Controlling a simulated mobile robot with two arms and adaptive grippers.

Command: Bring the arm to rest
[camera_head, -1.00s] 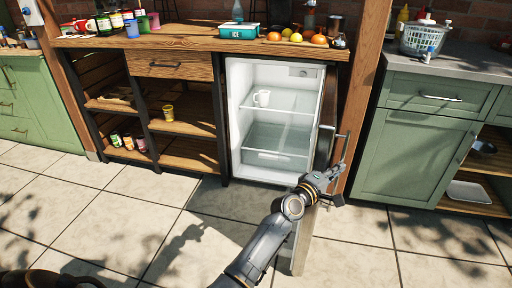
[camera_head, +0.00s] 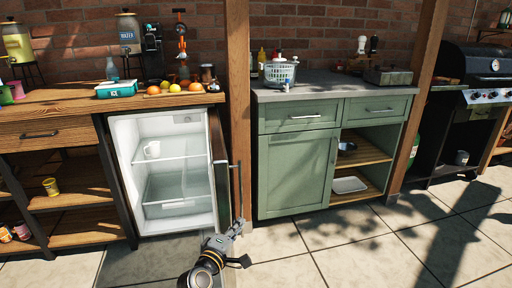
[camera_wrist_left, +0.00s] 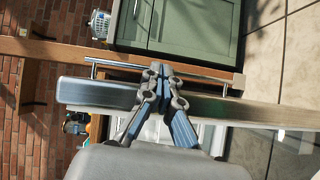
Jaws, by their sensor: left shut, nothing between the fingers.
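My left gripper (camera_head: 239,226) is at the lower middle of the head view, by the lower part of the open fridge door (camera_head: 218,165). In the left wrist view its two fingers (camera_wrist_left: 162,72) are together with nothing between them. There they overlap the door's edge (camera_wrist_left: 100,94) and end close to the metal door handle (camera_wrist_left: 205,77). I cannot tell whether they touch either one. The handle also shows in the head view (camera_head: 239,190). My right gripper is not in view.
A green cabinet (camera_head: 296,172) stands to the right, with a grill (camera_head: 475,75) farther right. The wooden counter (camera_head: 60,108) is at left. Tiled floor (camera_head: 350,245) is clear in front of the cabinet.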

